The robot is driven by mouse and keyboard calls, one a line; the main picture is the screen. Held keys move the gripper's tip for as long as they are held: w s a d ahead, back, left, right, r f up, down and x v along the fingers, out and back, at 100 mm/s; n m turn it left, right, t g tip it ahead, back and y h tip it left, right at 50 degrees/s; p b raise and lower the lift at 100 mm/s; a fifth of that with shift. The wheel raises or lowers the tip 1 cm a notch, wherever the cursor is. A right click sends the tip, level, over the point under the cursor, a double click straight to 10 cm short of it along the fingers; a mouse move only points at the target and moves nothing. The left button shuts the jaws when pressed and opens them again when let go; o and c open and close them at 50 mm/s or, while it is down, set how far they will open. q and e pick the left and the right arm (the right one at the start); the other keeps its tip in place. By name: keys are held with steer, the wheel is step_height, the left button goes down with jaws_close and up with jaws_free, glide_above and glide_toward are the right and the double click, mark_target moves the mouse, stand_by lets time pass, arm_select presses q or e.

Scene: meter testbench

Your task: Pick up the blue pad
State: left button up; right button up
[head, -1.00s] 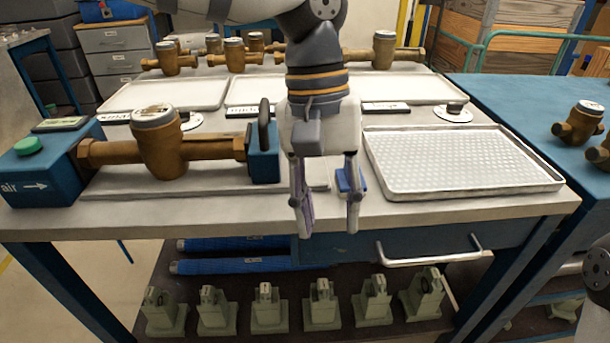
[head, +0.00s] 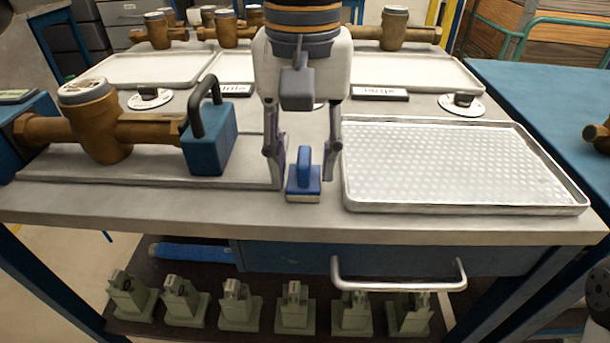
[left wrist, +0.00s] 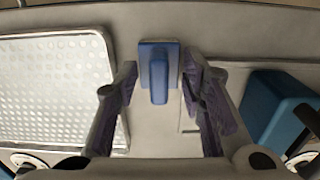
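The blue pad (head: 304,181) has a raised blue grip on top and a pale underside. It sits on the light bench top, just left of the dimpled white tray. My left gripper (head: 304,185) is open above and around it, with one finger on each side of the pad. In the left wrist view the pad (left wrist: 157,70) lies between the far ends of the open fingers (left wrist: 156,72), with gaps on both sides. My right gripper does not show; only a dark rounded part is at the right edge of the head view.
The dimpled tray (head: 462,208) stands close to the right finger. A blue clamp block with a black handle (head: 209,143) and a brass meter (head: 92,125) are to the left. The bench's front edge runs close in front of the pad. Empty white trays lie behind.

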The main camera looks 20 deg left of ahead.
mark_target(305, 155)
arm_select(q)
steer(key=shift+r, duration=0.1)
jaws_close()
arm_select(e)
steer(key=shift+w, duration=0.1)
